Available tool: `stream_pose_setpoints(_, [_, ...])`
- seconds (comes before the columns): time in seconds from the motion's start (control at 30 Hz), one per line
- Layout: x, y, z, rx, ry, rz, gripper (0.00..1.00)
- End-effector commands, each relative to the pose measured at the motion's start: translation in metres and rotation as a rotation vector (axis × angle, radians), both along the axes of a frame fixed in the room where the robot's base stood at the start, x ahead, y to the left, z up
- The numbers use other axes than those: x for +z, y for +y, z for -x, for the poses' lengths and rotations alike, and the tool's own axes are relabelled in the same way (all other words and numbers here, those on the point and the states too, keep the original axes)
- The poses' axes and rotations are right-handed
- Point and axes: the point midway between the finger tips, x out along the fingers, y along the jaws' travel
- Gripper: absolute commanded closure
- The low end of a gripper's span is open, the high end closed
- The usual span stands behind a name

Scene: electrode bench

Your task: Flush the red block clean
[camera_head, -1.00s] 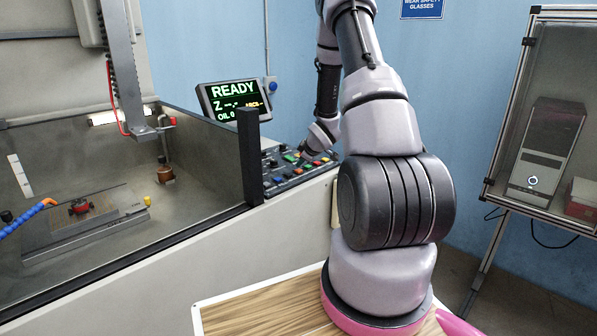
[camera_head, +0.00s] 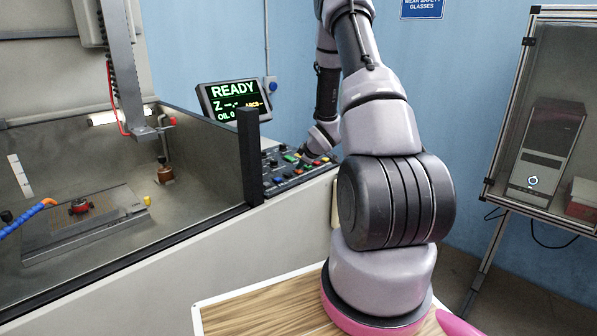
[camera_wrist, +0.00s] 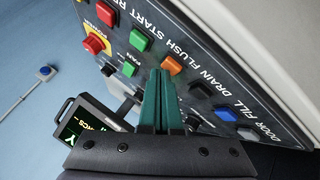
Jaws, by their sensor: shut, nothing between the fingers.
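The red block (camera_head: 79,207) appears as a small red piece on the flat worktable plate (camera_head: 62,243) inside the machine tank, in the head view. An orange flexible nozzle (camera_head: 47,203) on a blue hose points towards it from the left. My gripper (camera_wrist: 162,72) is shut and empty, at the control panel. In the wrist view its teal fingertips are close to the orange button (camera_wrist: 172,65) labelled FLUSH. I cannot tell whether they touch the panel. In the head view the fingertips are too small to make out.
The panel (camera_head: 285,180) also has START, DRAIN, FILL and DOOR buttons and a red POWER knob (camera_wrist: 93,43). A monitor (camera_head: 234,99) reads READY, with OIL 0. A tank wall post (camera_head: 248,155) stands left of the panel. A glass cabinet (camera_head: 550,120) is at right.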

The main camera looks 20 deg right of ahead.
Motion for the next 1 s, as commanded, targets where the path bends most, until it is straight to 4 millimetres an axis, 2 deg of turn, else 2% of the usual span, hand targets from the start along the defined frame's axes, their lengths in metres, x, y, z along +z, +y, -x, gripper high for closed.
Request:
stream_pose_setpoints(0.57, [-0.003, 0.000, 0.000, -0.001, 0.001, 0.001, 1.00])
stream_pose_setpoints(1.0, [0.014, 0.000, 0.001, -0.001, 0.001, 0.001, 1.00])
